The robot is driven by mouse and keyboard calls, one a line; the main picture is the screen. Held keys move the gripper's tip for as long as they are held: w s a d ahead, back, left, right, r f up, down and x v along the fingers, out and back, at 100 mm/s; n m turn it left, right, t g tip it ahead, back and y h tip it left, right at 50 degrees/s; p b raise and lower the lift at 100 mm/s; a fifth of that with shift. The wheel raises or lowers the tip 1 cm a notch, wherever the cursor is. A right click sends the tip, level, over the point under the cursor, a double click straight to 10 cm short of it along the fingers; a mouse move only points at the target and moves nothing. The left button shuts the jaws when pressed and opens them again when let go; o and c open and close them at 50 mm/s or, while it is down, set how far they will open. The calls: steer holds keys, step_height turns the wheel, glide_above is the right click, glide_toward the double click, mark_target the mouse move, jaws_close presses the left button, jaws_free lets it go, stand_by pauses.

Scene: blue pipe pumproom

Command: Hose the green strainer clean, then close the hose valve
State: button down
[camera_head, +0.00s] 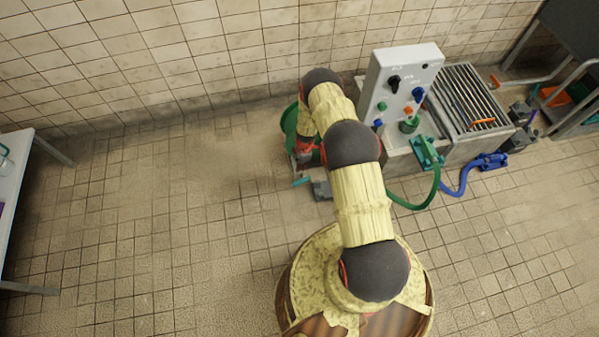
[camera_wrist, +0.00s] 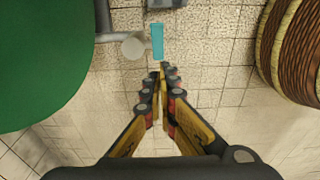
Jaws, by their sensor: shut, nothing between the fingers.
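A large green rounded body (camera_head: 289,121), partly hidden by my arm, stands on the floor by the wall. It fills the left of the wrist view (camera_wrist: 40,60). A grey pipe with a round end (camera_wrist: 133,45) comes from beside it and carries a teal lever (camera_wrist: 157,42). The lever also shows in the head view (camera_head: 301,181). My gripper (camera_wrist: 159,70) is shut and empty, its tips just below the lever in the wrist view; contact cannot be told. A green hose (camera_head: 428,190) curves from a green fitting (camera_head: 427,152). I cannot tell which green thing is the strainer.
A grey control box (camera_head: 400,75) with coloured knobs and a slatted grate (camera_head: 466,96) stand right of my arm. A blue hose (camera_head: 464,182) lies by them. A grey block (camera_head: 322,190) sits near the lever. A table (camera_head: 12,185) is far left; floor between is clear.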

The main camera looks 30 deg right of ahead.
steer(key=b, duration=0.3)
glide_above(302, 181)
steer(key=a, duration=0.2)
steer(key=f, duration=0.8)
steer(key=shift+w+d+f, duration=0.2)
steer(key=shift+d+f, duration=0.05)
steer(key=shift+f, duration=0.05)
steer(key=f, duration=0.1)
steer(key=d+f+b, duration=0.1)
steer(key=f+b, duration=0.1)
steer(key=shift+s+d+f, duration=0.25)
steer(key=shift+d, duration=0.05)
steer(key=shift+d+f, duration=0.1)
